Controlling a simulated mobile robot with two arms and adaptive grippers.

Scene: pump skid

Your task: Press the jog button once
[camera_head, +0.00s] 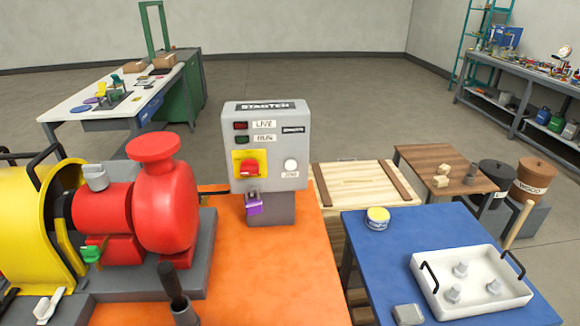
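The grey starter box (236,195) stands on a grey post at the back of the orange skid top (265,270). The round white jog button (291,165) is at the right of its front face, with a small label below it that seems to read "JOG". Nothing covers the button. To its left is a red switch handle (249,167) on a yellow plate. A purple padlock (254,207) hangs below that plate. A red LIVE lamp (240,126) and a green RUN lamp (241,139) sit higher up. Neither gripper is in view.
A red pump (160,205) and a yellow guard (25,225) fill the left. A dark upright handle (178,295) stands at the front. A blue table (380,270) with a white tray (470,300) is at right. The orange surface before the box is clear.

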